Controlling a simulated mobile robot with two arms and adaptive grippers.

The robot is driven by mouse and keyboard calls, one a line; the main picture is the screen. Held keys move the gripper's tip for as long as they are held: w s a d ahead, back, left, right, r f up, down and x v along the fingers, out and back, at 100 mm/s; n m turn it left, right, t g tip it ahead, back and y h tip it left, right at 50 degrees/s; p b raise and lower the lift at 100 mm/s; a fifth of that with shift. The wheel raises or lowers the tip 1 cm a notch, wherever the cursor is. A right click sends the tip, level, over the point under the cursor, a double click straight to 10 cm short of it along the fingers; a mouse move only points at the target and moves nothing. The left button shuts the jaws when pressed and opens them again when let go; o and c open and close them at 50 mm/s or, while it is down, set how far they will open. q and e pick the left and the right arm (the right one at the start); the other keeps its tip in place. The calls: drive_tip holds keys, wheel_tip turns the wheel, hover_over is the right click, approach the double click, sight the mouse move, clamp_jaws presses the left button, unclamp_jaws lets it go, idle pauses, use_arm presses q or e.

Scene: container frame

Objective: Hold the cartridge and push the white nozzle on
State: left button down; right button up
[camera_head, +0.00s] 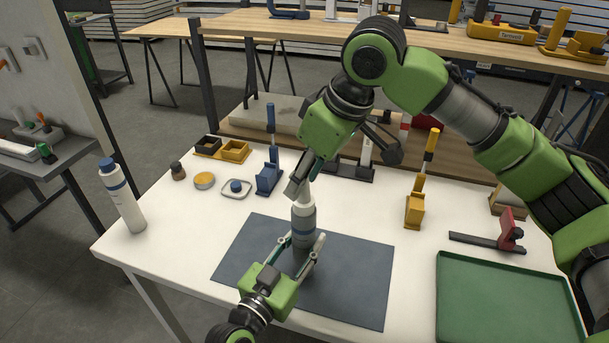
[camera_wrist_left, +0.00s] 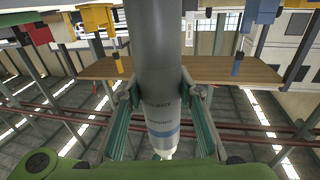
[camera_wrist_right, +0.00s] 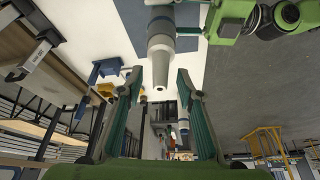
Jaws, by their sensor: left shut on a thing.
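The cartridge (camera_head: 303,222) is a grey-white tube with a blue band, standing upright over the dark mat. My left gripper (camera_head: 300,252) is shut around its lower body. In the left wrist view the cartridge (camera_wrist_left: 162,75) lies between both fingers. The white nozzle (camera_wrist_right: 159,67) is tapered with a wide collar and sits in line on the cartridge's top end. Whether it is fully seated I cannot tell. My right gripper (camera_wrist_right: 157,82) is above, with its fingers apart on either side of the nozzle tip and gaps showing. In the head view its fingers partly hide the nozzle.
The dark mat (camera_head: 350,285) lies under the cartridge. A green tray (camera_head: 500,262) is at the right, with a red clamp (camera_head: 510,232) behind it. A white bottle (camera_head: 122,197) stands at the left edge. Blue (camera_head: 268,175) and yellow (camera_head: 416,205) stands rise behind the mat.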

drive_tip(key=v, duration=1.2)
drive_tip(key=shift+w, duration=0.1)
use_arm(q)
drive_tip(key=c, duration=1.4)
unclamp_jaws()
